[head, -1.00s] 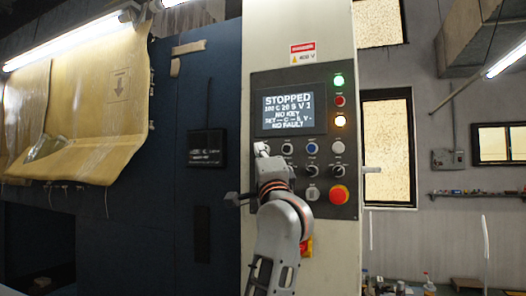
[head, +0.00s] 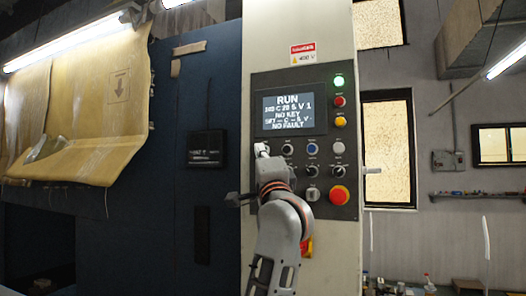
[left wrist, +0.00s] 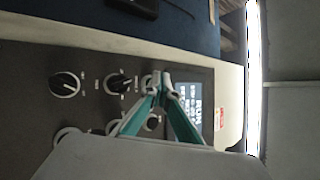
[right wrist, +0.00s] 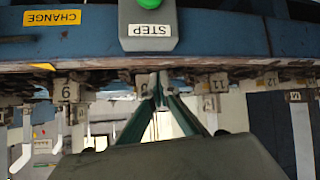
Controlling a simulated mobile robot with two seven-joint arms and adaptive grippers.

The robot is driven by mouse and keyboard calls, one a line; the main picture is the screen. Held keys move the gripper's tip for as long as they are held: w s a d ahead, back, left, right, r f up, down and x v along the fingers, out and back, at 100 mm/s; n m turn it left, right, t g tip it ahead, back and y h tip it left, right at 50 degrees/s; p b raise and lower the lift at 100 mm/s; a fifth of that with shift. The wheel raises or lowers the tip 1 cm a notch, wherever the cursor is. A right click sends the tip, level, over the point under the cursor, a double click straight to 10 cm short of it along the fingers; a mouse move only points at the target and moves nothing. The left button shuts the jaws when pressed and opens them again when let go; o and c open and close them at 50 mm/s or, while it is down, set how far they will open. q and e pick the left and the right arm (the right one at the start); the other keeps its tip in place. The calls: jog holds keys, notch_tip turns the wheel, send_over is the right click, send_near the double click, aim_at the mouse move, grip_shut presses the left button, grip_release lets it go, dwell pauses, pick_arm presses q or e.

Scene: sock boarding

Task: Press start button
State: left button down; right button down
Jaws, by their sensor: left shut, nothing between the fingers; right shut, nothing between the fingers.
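The control panel (head: 328,203) stands on a pale column in the head view. Its screen (head: 291,112) reads RUN, NO KEY and NO FAULT. My left gripper (head: 262,150) is shut and empty, its tips at the left end of the upper button row, under the screen. It hides the control behind it, so the start button's label cannot be read. In the left wrist view the shut tips (left wrist: 157,82) are at the panel face; touching cannot be told. My right gripper (right wrist: 156,84) is shut and empty in the right wrist view, below a blue rail.
A red mushroom button (head: 339,195) is at the panel's lower right. A lit green lamp (head: 338,81) sits above a red one and an amber one. In the right wrist view, a box marked STEP (right wrist: 149,30) with a green button and several numbered tags are close.

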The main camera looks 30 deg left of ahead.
pick_arm(q)
jog(key=shift+s, duration=0.7)
jog(key=s+p, duration=0.1)
jog(key=s, duration=0.4)
jog(key=shift+d, duration=0.2)
dwell(0.6)
